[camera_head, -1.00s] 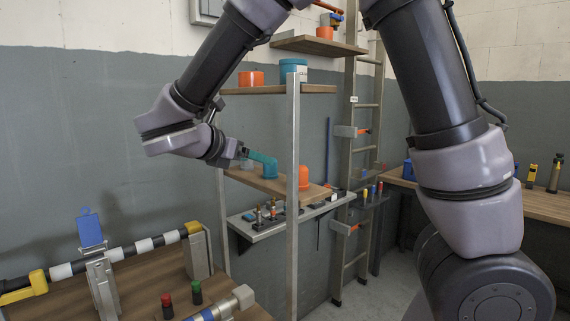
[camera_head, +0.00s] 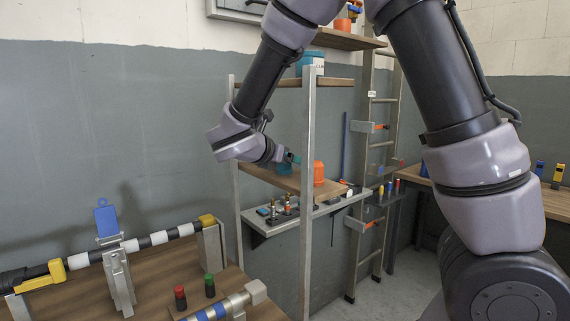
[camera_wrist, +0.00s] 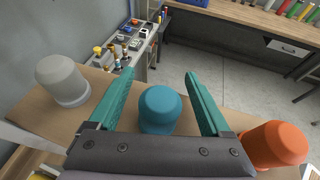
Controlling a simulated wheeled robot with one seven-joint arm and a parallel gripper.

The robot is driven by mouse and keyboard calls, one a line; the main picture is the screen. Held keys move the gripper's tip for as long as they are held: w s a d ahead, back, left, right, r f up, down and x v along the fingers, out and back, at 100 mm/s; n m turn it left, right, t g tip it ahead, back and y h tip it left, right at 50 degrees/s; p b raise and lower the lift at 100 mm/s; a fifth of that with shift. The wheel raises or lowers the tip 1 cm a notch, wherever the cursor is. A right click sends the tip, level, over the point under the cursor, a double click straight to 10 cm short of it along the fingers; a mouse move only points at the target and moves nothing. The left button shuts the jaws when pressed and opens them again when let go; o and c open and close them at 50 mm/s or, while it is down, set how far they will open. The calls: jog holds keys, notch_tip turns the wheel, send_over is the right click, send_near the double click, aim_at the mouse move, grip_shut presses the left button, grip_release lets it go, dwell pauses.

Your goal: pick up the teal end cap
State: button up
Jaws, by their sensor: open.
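The teal end cap (camera_wrist: 160,110) stands upright, dome up, on a wooden shelf board (camera_wrist: 108,70). In the wrist view it sits between the teal fingers of my open gripper (camera_wrist: 158,76), with a gap to each finger. I cannot tell the height of the fingers against the cap. In the head view the cap (camera_head: 284,169) shows only partly, below and behind my gripper (camera_head: 290,158).
A grey cap (camera_wrist: 63,80) stands left of the teal one and an orange cap (camera_wrist: 272,145) stands right, near my right finger. The rack's front metal post (camera_head: 308,200) rises close by. A lower shelf (camera_head: 330,207) holds small fittings.

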grip_shut()
dwell(0.3)
